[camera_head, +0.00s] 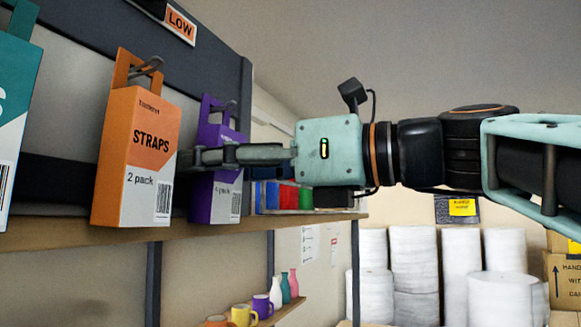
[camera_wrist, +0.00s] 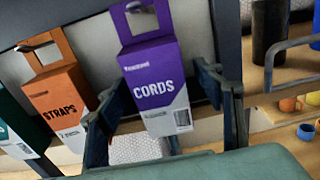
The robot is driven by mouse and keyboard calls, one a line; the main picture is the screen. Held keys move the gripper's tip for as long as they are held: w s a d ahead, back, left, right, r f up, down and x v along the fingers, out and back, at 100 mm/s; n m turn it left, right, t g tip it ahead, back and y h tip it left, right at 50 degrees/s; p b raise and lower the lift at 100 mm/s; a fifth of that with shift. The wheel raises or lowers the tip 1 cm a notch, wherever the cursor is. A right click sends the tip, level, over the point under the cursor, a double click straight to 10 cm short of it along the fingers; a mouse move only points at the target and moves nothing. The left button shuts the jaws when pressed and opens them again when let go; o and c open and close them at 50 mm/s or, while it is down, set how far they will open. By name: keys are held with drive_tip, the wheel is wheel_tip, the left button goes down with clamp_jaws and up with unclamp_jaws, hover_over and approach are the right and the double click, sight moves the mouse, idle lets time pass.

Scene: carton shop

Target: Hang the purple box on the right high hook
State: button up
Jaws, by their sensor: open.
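The purple box (camera_head: 217,132), with a hanging tab on top, is upright at a dark hook (camera_head: 228,107) on the rack. In the wrist view the purple box (camera_wrist: 150,72) reads "CORDS", and a hook (camera_wrist: 135,7) shows in its tab opening. My gripper (camera_head: 188,160) is open in front of the box, and its fingers hide part of it in the head view. In the wrist view my gripper (camera_wrist: 165,112) has one finger on each side of the box's lower part. I cannot tell whether either finger touches it.
An orange "STRAPS" box (camera_head: 135,165) hangs close to the left, with a teal box (camera_head: 15,85) beyond it. A "LOW" sign (camera_head: 180,23) is above. A wooden shelf edge (camera_head: 130,236) runs just below the boxes. Mugs (camera_head: 243,314) and vases (camera_head: 285,288) stand lower down.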

drive_tip(key=v, duration=1.2)
drive_tip(key=w+d+f+n+h, duration=0.15)
drive_tip(key=f+n+h, duration=0.35)
drive_tip(key=f, duration=0.9)
drive_tip(key=w+f+n+h, duration=0.2)
drive_tip(key=f+n+h, duration=0.2)
drive_tip(key=f, duration=1.1)
drive_tip(key=s+d+f+n+h, duration=0.1)
drive_tip(key=d+f+n+h, duration=0.1)
drive_tip(key=f, duration=0.4)
drive_tip(key=s+d+f+n+g+h, duration=0.1)
drive_tip(key=s+d+f+n+h, duration=0.1)
drive_tip(key=d+f+n, duration=0.3)
drive_tip(key=s+d+f+n+h, duration=0.2)
drive_tip(key=d+f+n+h, duration=0.1)
drive_tip(key=f+n, duration=0.3)
wheel_tip(320, 180, down, 3)
drive_tip(key=shift+d+r+n+h, duration=0.15)
drive_tip(key=shift+d+n+h, duration=0.15)
drive_tip(key=shift+w, duration=0.1)
drive_tip(key=shift+c, duration=0.5)
